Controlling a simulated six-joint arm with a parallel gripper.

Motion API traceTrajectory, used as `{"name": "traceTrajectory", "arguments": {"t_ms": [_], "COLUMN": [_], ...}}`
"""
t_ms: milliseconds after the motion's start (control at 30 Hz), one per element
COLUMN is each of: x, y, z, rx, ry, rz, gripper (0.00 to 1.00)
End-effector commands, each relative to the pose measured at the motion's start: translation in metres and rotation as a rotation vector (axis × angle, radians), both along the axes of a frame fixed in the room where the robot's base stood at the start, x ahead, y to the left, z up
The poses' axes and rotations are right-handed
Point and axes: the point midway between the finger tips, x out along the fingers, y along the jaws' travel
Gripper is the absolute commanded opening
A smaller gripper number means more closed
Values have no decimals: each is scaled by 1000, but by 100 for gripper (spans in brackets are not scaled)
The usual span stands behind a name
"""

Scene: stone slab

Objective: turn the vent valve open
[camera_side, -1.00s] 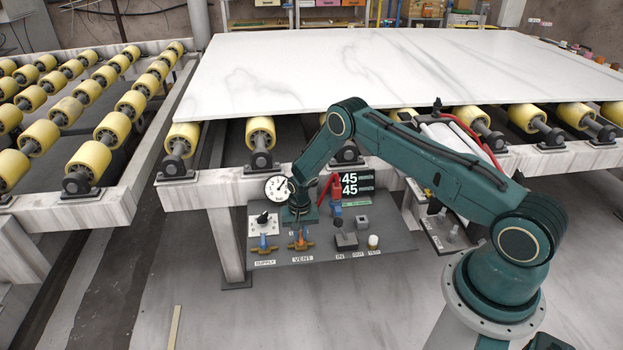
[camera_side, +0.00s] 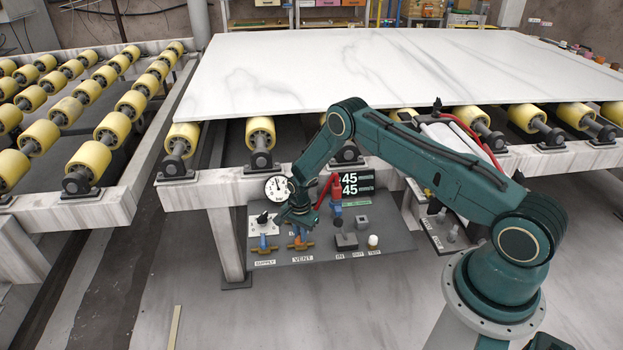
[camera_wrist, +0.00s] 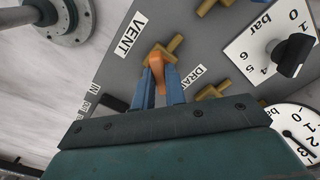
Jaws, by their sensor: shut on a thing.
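The vent valve (camera_side: 300,245) is a brass body with an orange handle, above the VENT label (camera_side: 303,259) on the grey panel. My gripper (camera_side: 299,237) is directly over it. In the wrist view, the blue fingers of my gripper (camera_wrist: 158,88) are closed on the orange vent handle (camera_wrist: 155,62), one finger on each side. The brass body of the valve shows just beyond the handle. The lower part of the handle is hidden between the fingers.
The supply valve (camera_side: 263,247), with a blue handle, is just left of the vent valve. A round gauge (camera_side: 277,188) and a black knob (camera_side: 262,217) stand close behind. A red lever (camera_side: 334,190) and a grey block (camera_side: 346,240) are close on the right.

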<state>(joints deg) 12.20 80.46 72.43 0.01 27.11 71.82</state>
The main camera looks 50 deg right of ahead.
Motion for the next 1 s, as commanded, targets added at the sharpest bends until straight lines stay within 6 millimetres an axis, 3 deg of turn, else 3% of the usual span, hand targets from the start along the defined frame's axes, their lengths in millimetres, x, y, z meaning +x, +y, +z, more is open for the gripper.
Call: {"name": "traceTrajectory", "arguments": {"t_ms": [700,1000], "x": [0,0], "y": [0,0], "z": [0,0], "rx": [1,1], "ry": [0,0], "rz": [-668,-848], "gripper": [0,0]}}
